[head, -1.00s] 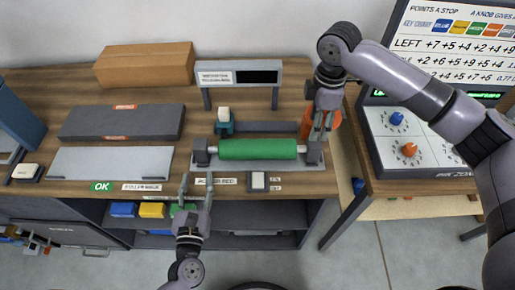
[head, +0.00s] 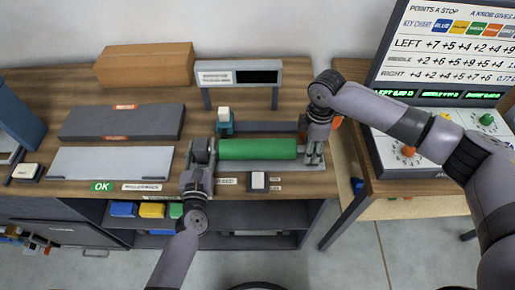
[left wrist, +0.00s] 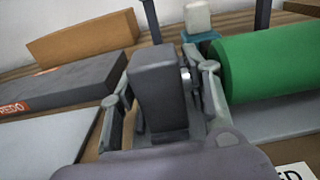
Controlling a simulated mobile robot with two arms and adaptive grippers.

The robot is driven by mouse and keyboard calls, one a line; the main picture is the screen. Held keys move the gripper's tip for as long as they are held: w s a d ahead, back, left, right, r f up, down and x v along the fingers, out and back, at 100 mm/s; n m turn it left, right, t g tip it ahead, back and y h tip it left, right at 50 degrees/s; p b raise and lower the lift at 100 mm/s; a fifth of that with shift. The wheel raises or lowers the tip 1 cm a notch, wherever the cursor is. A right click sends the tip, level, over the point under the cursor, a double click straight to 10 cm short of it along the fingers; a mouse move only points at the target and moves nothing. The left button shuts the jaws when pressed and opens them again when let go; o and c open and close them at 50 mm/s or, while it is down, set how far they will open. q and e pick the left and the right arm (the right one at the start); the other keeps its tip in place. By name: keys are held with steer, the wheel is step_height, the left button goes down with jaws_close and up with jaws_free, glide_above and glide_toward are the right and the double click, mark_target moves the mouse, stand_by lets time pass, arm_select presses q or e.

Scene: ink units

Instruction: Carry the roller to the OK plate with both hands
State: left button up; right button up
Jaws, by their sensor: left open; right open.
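The green roller (head: 257,149) lies level across its stand, and it fills the right of the left wrist view (left wrist: 270,66). My left gripper (head: 201,160) is at the roller's left end. In the left wrist view its open fingers (left wrist: 160,100) stand on either side of the dark end block (left wrist: 158,88); whether they touch it I cannot tell. My right gripper (head: 314,158) is open at the roller's right end, with its fingers pointing down and hiding that end. The OK plate (head: 110,162) is a bare light grey slab at left, with a green OK label (head: 102,186) at its front edge.
A dark grey REDO slab (head: 120,122) lies behind the OK plate. A cardboard box (head: 145,65) and a display stand (head: 240,66) are at the back. A small button box (head: 258,181) sits in front of the roller. A knob panel (head: 425,150) stands at right.

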arm_select(q)
steer(key=shift+c, duration=0.5)
arm_select(e)
steer(key=shift+c, duration=0.4)
arm_select(q)
steer(key=c, duration=0.9)
arm_select(e)
steer(key=c, duration=0.9)
arm_select(q)
jaws_close()
arm_select(e)
jaws_close()
arm_select(q)
steer(key=shift+r, duration=0.1)
arm_select(e)
steer(key=shift+w+r, duration=0.1)
